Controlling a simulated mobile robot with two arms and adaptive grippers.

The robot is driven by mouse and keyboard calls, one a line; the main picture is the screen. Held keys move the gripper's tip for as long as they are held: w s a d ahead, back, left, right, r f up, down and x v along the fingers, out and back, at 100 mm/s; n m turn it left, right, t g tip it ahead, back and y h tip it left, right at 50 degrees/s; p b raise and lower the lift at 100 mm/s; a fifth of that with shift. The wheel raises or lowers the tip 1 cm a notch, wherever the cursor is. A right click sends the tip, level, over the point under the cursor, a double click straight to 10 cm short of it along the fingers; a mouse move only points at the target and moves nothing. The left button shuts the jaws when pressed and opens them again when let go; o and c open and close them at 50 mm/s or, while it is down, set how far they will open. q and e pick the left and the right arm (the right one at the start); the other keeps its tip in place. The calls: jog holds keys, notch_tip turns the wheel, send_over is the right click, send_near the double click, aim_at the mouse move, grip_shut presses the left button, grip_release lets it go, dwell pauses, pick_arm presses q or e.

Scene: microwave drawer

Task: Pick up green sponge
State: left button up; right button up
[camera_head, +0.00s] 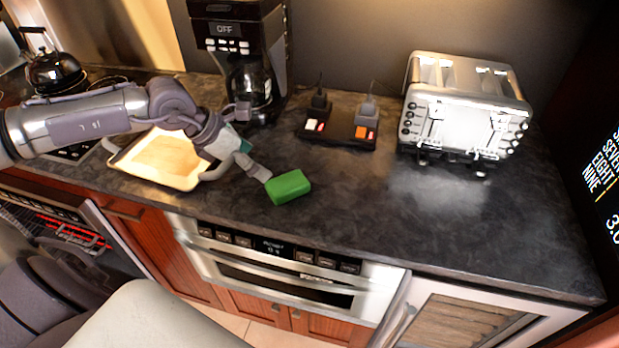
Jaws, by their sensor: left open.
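The green sponge (288,187) lies flat on the dark countertop, near its front edge and left of the middle. My left gripper (261,173) reaches in from the left, with its fingers just left of the sponge's upper left side. It is open and holds nothing. I cannot tell whether a fingertip touches the sponge, and the finger gap is hard to make out from this angle. My right gripper is out of view.
A tray (187,183) sits under my left arm. A coffee maker (273,45), a dark switch box (338,129) with plugs and a toaster (464,105) stand behind. A microwave drawer (285,271) is below the counter. Counter right of the sponge is clear.

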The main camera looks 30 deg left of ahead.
aim_at(287, 182)
pick_arm(q)
jog(key=x, duration=0.2)
jog(key=p+x, duration=0.1)
jog(key=x, duration=0.1)
jog(key=a+p+x, duration=0.1)
jog(key=x, duration=0.2)
jog(key=shift+a+f, duration=0.1)
jog(key=shift+f, duration=0.2)
jog(key=shift+w+f, duration=0.15)
jog(key=shift+f, duration=0.05)
jog(key=shift+w+d+f+p, duration=0.1)
jog(key=shift+d+p, duration=0.1)
jog(key=shift+p, duration=0.15)
jog(key=p+x, duration=0.1)
jog(key=x, duration=0.1)
jog(key=p+x, duration=0.1)
jog(key=x, duration=0.1)
jog(key=shift+w+d, duration=0.3)
jog(key=shift+d, duration=0.1)
jog(key=shift+w+f, duration=0.1)
jog(key=shift+f, duration=0.15)
jog(key=c, duration=0.9)
jog(key=shift+c, duration=0.5)
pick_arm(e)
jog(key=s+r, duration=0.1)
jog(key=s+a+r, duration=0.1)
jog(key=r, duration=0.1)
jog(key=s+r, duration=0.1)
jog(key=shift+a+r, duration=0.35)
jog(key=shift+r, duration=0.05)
